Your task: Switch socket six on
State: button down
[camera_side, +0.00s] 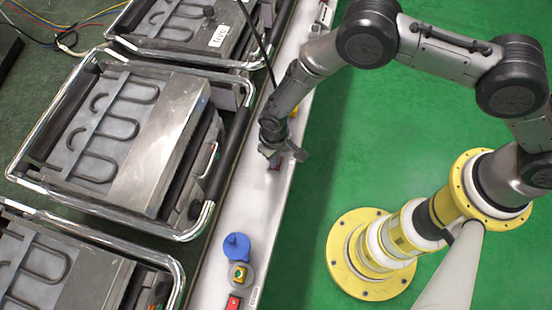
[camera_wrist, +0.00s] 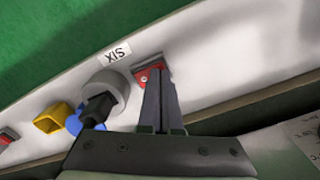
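The red switch (camera_wrist: 150,76) of socket six sits on the pale panel, just right of the label SIX (camera_wrist: 115,53) in the wrist view. Next to it is the round grey socket (camera_wrist: 106,84) with a black plug-like part in front of it. My gripper (camera_wrist: 157,72) has its two fingers side by side, shut with nothing seen between them. The fingertips are at the red switch and partly cover it; I cannot tell whether they touch it. In the side view my gripper (camera_side: 274,164) is low over the white strip, and the switch there is mostly hidden.
A yellow part (camera_wrist: 52,118) and a blue cap (camera_wrist: 73,122) lie left of the socket in the wrist view. The side view shows another blue cap (camera_side: 236,246) and red switch (camera_side: 233,303) nearer. Metal heater units (camera_side: 128,135) with chrome rails stand left of the strip.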

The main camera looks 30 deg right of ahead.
jog(key=shift+f, duration=0.15)
jog(key=shift+r, duration=3.5)
jog(key=d+r+m+t, duration=0.1)
jog(key=d+r, duration=0.5)
jog(key=r, duration=0.4)
jog(key=d+r+t+y, duration=0.1)
jog(key=d+r, duration=0.4)
jog(key=r, duration=0.4)
jog(key=d+r+m+t, duration=0.1)
jog(key=d+r, duration=0.5)
jog(key=r, duration=0.4)
jog(key=s+d+r+t, duration=0.1)
jog(key=s+d+r, duration=0.1)
jog(key=s+d, duration=0.2)
jog(key=s+d+r, duration=0.3)
jog(key=s+d, duration=0.1)
jog(key=s, duration=0.5)
jog(key=s+d+r+m+t+h, duration=0.1)
jog(key=s+d+r, duration=0.2)
jog(key=s, duration=0.3)
jog(key=shift+s+d+t, duration=0.3)
jog(key=shift+s+d, duration=0.1)
jog(key=shift+d, duration=0.4)
